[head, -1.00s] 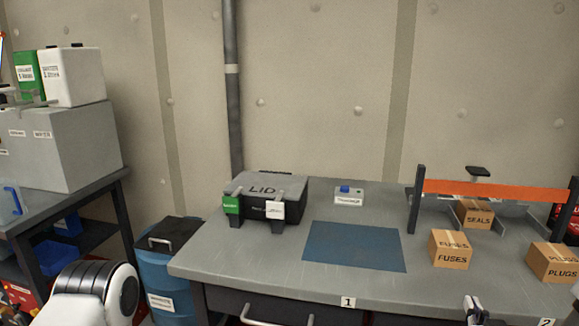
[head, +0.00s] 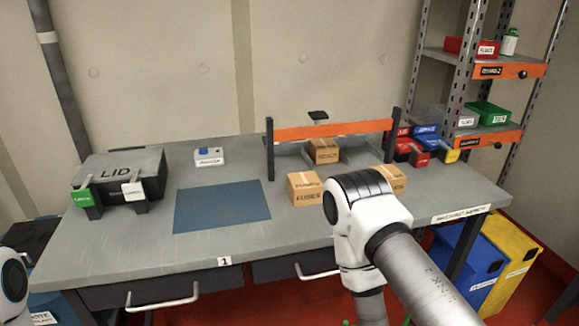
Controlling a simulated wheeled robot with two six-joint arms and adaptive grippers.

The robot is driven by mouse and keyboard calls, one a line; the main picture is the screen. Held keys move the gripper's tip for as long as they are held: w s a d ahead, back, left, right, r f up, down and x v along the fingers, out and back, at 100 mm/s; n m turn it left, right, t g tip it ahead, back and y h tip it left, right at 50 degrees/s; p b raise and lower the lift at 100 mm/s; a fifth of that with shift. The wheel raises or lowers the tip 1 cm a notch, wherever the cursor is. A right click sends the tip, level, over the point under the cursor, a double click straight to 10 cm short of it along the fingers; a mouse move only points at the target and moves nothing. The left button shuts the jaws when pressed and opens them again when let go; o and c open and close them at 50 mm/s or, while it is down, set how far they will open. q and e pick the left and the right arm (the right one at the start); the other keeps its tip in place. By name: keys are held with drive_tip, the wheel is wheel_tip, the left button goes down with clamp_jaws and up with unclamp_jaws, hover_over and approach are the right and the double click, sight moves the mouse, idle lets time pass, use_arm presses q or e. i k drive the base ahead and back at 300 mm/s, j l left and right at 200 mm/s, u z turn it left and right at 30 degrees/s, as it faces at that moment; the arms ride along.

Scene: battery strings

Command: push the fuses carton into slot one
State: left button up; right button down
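The fuses carton (head: 303,190) is a small brown box with dark lettering on the grey workbench. It stands upright in front of the left part of the orange crossbar (head: 335,132), to the right of the blue mat. Behind the bar are grey dividers, with the seals carton (head: 323,151) between them. I cannot read any slot numbers there.
The plugs carton (head: 392,180) is partly hidden behind my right arm. A blue mat (head: 222,207) and a dark case marked LID (head: 118,176) lie to the left. Small coloured bins (head: 411,153) stand right of the bar's post.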

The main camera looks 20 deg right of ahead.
sight(303, 188)
drive_tip(key=i+l+z, duration=0.1)
drive_tip(key=z, duration=0.6)
